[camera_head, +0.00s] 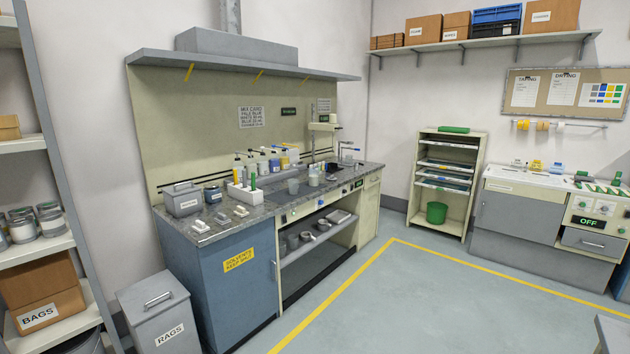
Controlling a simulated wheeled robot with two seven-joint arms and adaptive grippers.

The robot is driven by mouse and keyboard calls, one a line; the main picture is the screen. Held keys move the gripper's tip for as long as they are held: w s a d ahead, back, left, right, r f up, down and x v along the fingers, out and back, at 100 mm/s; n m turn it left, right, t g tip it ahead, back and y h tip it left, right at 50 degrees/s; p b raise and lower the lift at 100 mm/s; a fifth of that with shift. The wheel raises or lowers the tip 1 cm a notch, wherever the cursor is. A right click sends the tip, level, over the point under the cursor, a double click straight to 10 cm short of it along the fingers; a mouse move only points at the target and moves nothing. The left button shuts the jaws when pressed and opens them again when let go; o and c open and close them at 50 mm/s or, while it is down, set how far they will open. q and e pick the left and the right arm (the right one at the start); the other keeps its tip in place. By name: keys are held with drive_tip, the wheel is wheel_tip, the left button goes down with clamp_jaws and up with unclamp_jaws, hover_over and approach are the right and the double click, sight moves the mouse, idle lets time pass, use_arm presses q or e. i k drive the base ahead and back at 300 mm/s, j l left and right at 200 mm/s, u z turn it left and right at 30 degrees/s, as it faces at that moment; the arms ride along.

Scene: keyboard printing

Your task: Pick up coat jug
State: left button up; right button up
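Neither of my grippers is in view. No object is readable as the coat jug at this distance. Any of these vessels could be the jug; I cannot tell which.
A grey lidded box (182,199) and a dark can (213,194) stand at the counter's left. A rags bin (160,315) stands on the floor before it. The yellow-lined floor (400,300) is clear.

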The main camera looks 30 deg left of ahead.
sight(313, 173)
drive_tip(key=u, duration=1.3)
